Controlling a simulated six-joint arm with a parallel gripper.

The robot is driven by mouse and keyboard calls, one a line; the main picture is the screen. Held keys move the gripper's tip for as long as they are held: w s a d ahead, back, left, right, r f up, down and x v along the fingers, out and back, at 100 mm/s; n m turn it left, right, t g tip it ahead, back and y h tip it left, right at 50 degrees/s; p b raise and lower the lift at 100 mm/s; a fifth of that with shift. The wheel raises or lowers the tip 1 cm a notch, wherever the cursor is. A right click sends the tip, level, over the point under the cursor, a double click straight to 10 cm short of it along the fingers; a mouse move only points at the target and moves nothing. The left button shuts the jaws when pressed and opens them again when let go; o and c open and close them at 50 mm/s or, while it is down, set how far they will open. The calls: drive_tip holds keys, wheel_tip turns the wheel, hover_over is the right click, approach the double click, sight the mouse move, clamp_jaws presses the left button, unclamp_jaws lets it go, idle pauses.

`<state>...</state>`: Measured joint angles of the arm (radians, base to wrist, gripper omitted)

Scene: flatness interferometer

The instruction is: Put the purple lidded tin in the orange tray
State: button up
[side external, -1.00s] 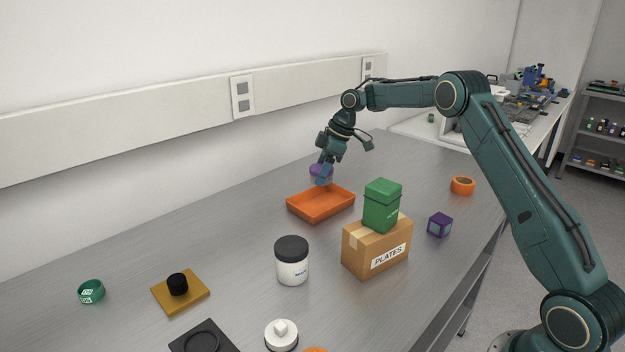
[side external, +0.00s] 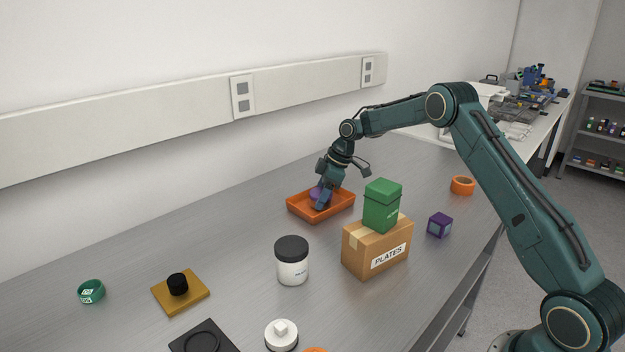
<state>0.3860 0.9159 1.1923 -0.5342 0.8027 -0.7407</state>
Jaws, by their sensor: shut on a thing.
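The purple lidded tin (side external: 314,194) is low inside the orange tray (side external: 297,212), mostly hidden behind my gripper's fingers. My gripper (side external: 321,200) points down into the tray and is shut on the tin. I cannot tell whether the tin touches the tray floor. The tray lies flat on the grey bench, near its wall side.
A cardboard box (side external: 365,254) marked PLATES, with a green tin (side external: 382,208) on it, stands in front of the tray to the right. A white jar with a black lid (side external: 291,262) stands nearer. A purple cube (side external: 439,225) and orange tape roll (side external: 462,185) lie right. Bench left of the tray is clear.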

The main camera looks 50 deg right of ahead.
drive_tip(key=shift+f, duration=0.2)
drive_tip(key=o, duration=1)
drive_tip(key=v, duration=1.2)
drive_tip(key=shift+r, duration=0.15)
